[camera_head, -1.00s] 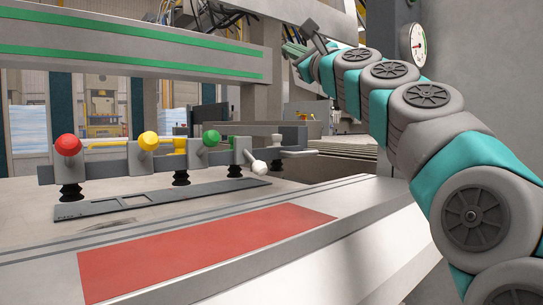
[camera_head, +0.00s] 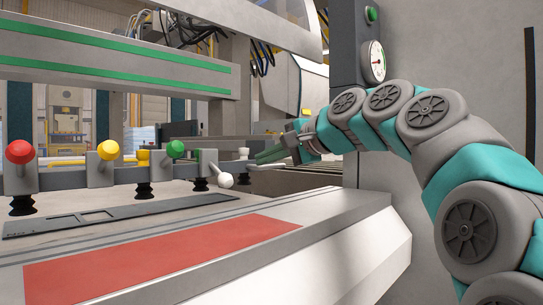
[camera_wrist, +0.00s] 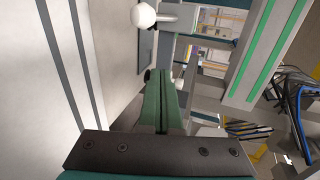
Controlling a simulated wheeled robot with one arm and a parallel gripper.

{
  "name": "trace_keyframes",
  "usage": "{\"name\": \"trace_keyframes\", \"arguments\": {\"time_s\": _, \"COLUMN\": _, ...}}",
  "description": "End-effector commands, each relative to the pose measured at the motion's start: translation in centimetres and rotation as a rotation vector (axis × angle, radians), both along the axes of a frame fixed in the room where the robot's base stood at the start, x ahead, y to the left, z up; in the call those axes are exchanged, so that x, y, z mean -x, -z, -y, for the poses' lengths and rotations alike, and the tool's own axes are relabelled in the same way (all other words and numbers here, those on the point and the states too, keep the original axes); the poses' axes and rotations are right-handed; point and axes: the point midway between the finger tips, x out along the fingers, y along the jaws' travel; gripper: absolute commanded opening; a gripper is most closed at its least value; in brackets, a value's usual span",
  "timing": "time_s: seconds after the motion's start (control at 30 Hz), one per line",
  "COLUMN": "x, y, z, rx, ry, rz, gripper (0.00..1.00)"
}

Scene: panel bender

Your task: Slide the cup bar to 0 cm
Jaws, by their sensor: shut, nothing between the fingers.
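The cup bar (camera_head: 115,176) is a grey bar with black suction cups under it and red, yellow and green knobs on it. A white-tipped lever (camera_head: 224,180) sticks out at its right end; its white ball (camera_wrist: 143,15) shows at the top of the wrist view. My gripper (camera_head: 258,158) has green fingers, shut and empty, pointing left. In the picture it is just right of and above the white tip, apart from it. The fingers (camera_wrist: 163,78) lie together in the wrist view. I cannot see a scale reading for the bar.
A flat dark plate (camera_head: 95,218) with cutouts lies on the table under the bar. A red panel (camera_head: 160,258) marks the machine's front ledge. The green-striped beam (camera_head: 110,72) hangs above. A gauge (camera_head: 375,61) is on the column at right. Space above the ledge is clear.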

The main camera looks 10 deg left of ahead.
Motion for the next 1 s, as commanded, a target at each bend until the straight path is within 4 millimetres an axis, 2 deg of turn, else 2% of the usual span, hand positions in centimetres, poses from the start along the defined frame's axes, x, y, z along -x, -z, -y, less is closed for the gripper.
{"name": "trace_keyframes", "arguments": {"time_s": 0.03, "x": -0.7, "y": 0.6, "z": -0.9, "rx": 0.002, "ry": -0.002, "rz": -0.004, "gripper": 0.00}}
{"name": "trace_keyframes", "arguments": {"time_s": 0.27, "x": -3.4, "y": 1.8, "z": -4.2, "rx": -0.001, "ry": 0.002, "rz": -0.001, "gripper": 0.00}}
{"name": "trace_keyframes", "arguments": {"time_s": 0.43, "x": -4.6, "y": 1.7, "z": -5.9, "rx": -0.001, "ry": 0.001, "rz": 0.000, "gripper": 0.00}}
{"name": "trace_keyframes", "arguments": {"time_s": 0.7, "x": -5.7, "y": 1.7, "z": -7.2, "rx": -0.002, "ry": 0.002, "rz": -0.001, "gripper": 0.00}}
{"name": "trace_keyframes", "arguments": {"time_s": 1.0, "x": -5.9, "y": 1.7, "z": -7.4, "rx": -0.003, "ry": 0.001, "rz": -0.001, "gripper": 0.00}}
